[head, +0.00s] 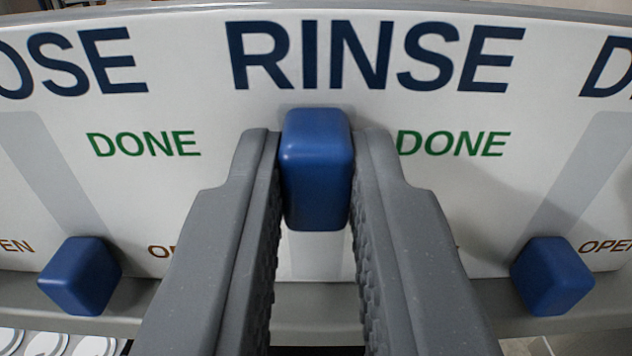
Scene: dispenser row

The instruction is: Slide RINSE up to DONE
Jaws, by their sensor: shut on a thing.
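The RINSE slider knob (316,172) is a blue rounded block under the large dark-blue word RINSE (375,55) on a white panel. My gripper (317,140) is shut on this knob, one grey finger on each side. The knob stands at the top of its pale slot (315,256), its upper part level with the green DONE labels to its left (144,143) and right (453,143). The slot's lower part shows between my fingers. An orange label (163,250) beside the left finger is partly hidden.
A blue knob at the left (80,276) and another at the right (552,276) sit low in their slots, near orange OPEN lettering. A grey ledge (540,310) runs below the panel. White round items (90,345) show at lower left.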

